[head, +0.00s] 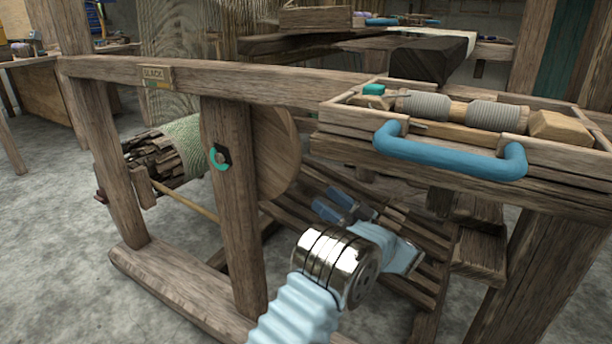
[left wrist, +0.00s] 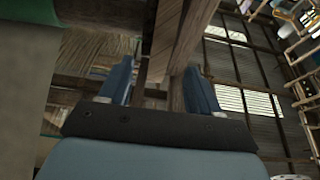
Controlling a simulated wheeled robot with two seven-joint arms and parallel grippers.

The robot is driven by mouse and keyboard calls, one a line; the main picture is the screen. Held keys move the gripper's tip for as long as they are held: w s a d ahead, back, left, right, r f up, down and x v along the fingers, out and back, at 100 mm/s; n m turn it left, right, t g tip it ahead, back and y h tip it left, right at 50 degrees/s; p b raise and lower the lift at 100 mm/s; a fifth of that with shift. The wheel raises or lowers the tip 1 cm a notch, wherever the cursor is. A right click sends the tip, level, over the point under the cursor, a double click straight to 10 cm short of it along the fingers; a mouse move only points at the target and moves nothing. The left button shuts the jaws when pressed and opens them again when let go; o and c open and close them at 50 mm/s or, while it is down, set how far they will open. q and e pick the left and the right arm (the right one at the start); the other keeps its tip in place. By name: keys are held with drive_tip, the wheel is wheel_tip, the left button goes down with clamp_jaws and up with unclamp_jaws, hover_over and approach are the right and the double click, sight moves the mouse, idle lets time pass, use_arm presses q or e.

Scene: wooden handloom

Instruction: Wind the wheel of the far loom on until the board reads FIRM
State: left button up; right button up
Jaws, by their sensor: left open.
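A wooden loom frame (head: 220,80) fills the head view. Its small board (head: 157,75) seems to read SLACK, though the letters are tiny. A round wooden wheel (head: 276,155) sits behind the upright post, partly hidden by it. A teal curved piece on a dark plate (head: 219,157) is on the post. A cloth-wrapped roller (head: 183,143) lies left of the wheel. My left gripper (head: 343,204) is open and empty, right of and below the wheel, apart from it. Its blue fingers stand apart in the left wrist view (left wrist: 158,75), with wooden beams beyond. My right gripper is out of view.
A wooden tray (head: 340,127) with a blue handle (head: 450,158) and grey thread spools (head: 424,106) is at the right, above my left arm. Slatted wooden treadles (head: 395,277) lie around my gripper. Concrete floor (head: 50,250) is clear at the left.

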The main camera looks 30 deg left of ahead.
sight(295, 177)
use_arm(q)
drive_tip(key=x, duration=1.3)
drive_tip(key=shift+s+a+r+b, duration=0.25)
drive_tip(key=shift+b, duration=0.15)
drive_tip(key=shift+c, duration=0.4)
